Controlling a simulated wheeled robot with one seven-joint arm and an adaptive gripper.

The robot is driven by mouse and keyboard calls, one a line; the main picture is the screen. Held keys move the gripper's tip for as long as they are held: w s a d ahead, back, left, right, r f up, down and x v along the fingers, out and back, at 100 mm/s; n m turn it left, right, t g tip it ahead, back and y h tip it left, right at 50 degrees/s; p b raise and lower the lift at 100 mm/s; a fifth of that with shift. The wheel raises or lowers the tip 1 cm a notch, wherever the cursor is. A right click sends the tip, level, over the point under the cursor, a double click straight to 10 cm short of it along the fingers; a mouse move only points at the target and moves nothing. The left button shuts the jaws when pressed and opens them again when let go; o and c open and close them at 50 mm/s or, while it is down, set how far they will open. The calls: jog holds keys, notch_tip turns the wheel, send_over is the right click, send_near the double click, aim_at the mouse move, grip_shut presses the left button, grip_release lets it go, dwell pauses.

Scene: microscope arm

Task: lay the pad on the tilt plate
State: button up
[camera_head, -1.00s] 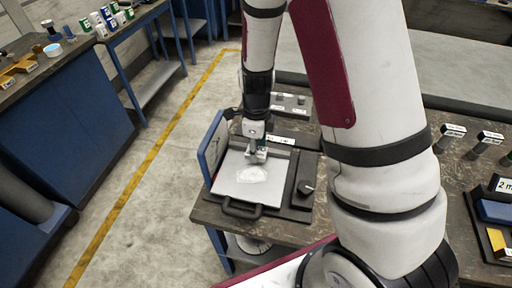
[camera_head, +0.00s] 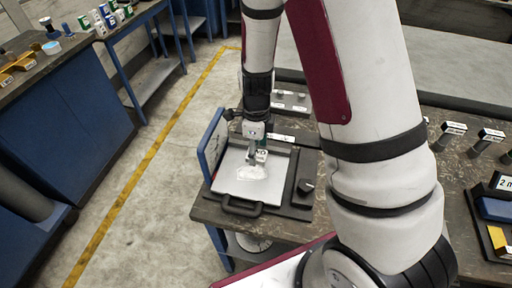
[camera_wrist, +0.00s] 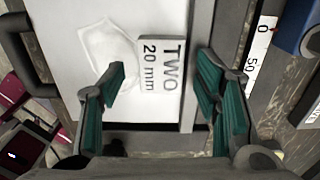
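The tilt plate (camera_head: 228,183) is a pale, flat square on a dark base, with a black handle at its front. A thin whitish, irregular sheet (camera_head: 252,172), probably the pad, lies on it; it also shows in the wrist view (camera_wrist: 108,42). A small white block (camera_head: 261,156) stands on the plate just behind it. In the wrist view the block (camera_wrist: 160,80) reads "TWO 20 mm". My gripper (camera_head: 255,158) is low over the plate. In the wrist view its green-padded fingers (camera_wrist: 162,88) are apart, with gaps either side of the block.
A blue upright panel (camera_head: 212,142) stands at the plate's left edge. A dark knob (camera_head: 306,186) is on the base's right. Labelled posts (camera_head: 490,137) and a tray (camera_head: 497,240) are farther right on the bench. The floor to the left is clear.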

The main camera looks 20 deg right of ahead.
notch_tip(320, 180, up, 13)
jog(key=p, duration=0.1)
jog(key=s+r+n+t, duration=0.5)
jog(key=s+r+n, duration=1.3)
jog(key=n, duration=0.7)
jog(key=shift+s+r, duration=0.4)
jog(key=shift+s, duration=0.4)
